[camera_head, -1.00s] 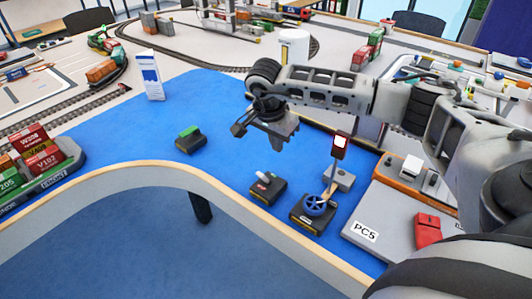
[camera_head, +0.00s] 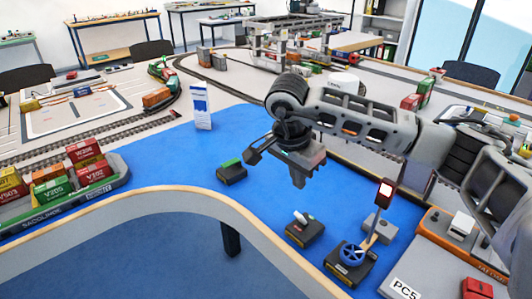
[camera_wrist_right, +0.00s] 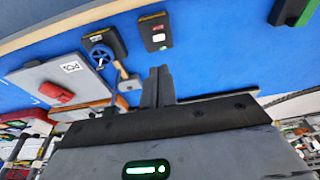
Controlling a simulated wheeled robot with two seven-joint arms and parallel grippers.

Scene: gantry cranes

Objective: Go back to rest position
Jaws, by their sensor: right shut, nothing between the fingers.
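My right gripper (camera_head: 298,178) hangs from the right arm, above the blue tabletop (camera_head: 272,203), in the head view. Its fingers are shut with nothing between them. The closed fingers (camera_wrist_right: 158,85) also show in the right wrist view, pointing toward the blue surface and touching none of the boxes. My left gripper is in neither view.
On the blue top stand a box with a green top (camera_head: 231,172), a box with a white switch (camera_head: 304,229), a box with a blue wheel (camera_head: 351,256) and a lamp post with a red-framed light (camera_head: 384,198). A white-blue card (camera_head: 201,107) stands behind. A container ship model (camera_head: 70,190) is left.

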